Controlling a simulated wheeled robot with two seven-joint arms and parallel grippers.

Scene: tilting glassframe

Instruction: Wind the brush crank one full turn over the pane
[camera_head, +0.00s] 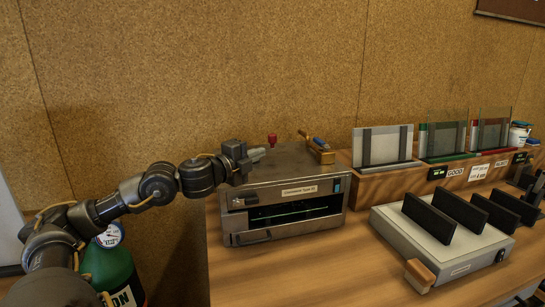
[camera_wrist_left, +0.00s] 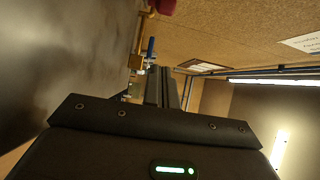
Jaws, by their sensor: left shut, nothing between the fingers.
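A grey metal box (camera_head: 285,230) labelled as a cleaner stands on the wooden bench. A thin greenish glass edge, likely the pane (camera_head: 300,212), shows inside its dark front slot. On its top are a red knob (camera_head: 272,139) and a brass-coloured handle piece (camera_head: 308,136) beside a blue part (camera_head: 320,143). I cannot tell which belongs to the brush crank. My left gripper (camera_head: 258,154) is shut and empty over the box's top left, just short of the red knob. In the left wrist view, its fingers (camera_wrist_left: 167,88) are together, with the red knob (camera_wrist_left: 163,6) and blue part (camera_wrist_left: 150,48) beyond.
On the right is a pale grey unit (camera_head: 448,262) with black upright slats (camera_head: 430,217) and a wooden handle (camera_head: 419,274). Behind it a wooden rack (camera_head: 390,178) holds upright frames and glass panes. A green gas cylinder (camera_head: 108,272) stands left of the bench. Bare bench lies before the box.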

